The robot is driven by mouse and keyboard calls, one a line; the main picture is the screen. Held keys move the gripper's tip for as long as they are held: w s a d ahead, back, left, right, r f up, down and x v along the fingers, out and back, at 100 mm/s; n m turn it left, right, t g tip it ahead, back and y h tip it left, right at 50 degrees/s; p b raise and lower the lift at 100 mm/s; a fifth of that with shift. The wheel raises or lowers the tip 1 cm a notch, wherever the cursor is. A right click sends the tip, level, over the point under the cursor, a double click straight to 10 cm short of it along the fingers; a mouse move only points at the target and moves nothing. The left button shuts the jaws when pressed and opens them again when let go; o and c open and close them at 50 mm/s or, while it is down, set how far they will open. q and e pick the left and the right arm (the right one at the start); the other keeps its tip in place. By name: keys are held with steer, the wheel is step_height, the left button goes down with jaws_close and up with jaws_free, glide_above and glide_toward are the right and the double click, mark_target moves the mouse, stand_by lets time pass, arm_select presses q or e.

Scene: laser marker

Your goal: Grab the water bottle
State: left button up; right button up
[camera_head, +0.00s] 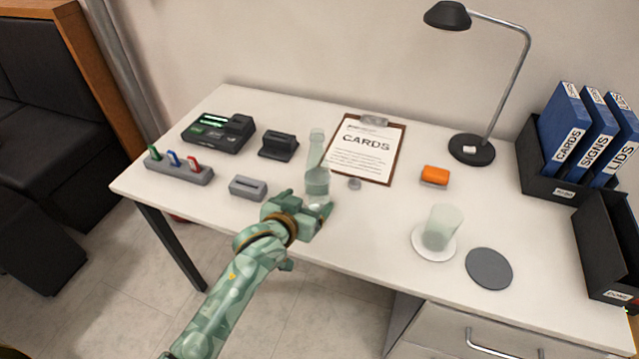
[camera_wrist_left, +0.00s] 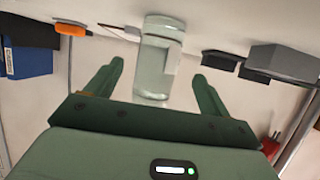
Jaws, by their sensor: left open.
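The water bottle (camera_head: 317,172) is a pale, see-through green bottle standing upright on the white desk, left of the clipboard. My left gripper (camera_head: 308,204) is low at the desk's front edge, close to the bottle's lower part. In the left wrist view the bottle (camera_wrist_left: 156,58) appears between the two green fingers of my open gripper (camera_wrist_left: 156,72), with a gap on each side. The gripper hides part of the bottle's base in the head view. My right gripper is not in view.
A grey block (camera_head: 248,187) and a rack with coloured levers (camera_head: 180,168) are left of the bottle. A clipboard (camera_head: 398,160) lies behind it to the right. A glass (camera_head: 440,228) on a white saucer and a grey disc (camera_head: 489,268) are at the right.

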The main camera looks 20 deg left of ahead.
mark_target(318, 190)
arm_select(q)
steer(key=shift+w+f, duration=0.25)
steer(key=shift+w, duration=0.35)
steer(key=b+x, duration=0.1)
steer(key=x, duration=0.1)
steer(key=b+x, duration=0.2)
steer(key=x, duration=0.1)
steer(key=shift+d+r, duration=0.1)
steer(key=shift+d, duration=0.1)
steer(key=shift+r, duration=0.25)
steer(key=shift+c, duration=0.3)
steer(key=c, duration=1.4)
steer(key=shift+r, duration=0.2)
steer(key=shift+c, duration=0.2)
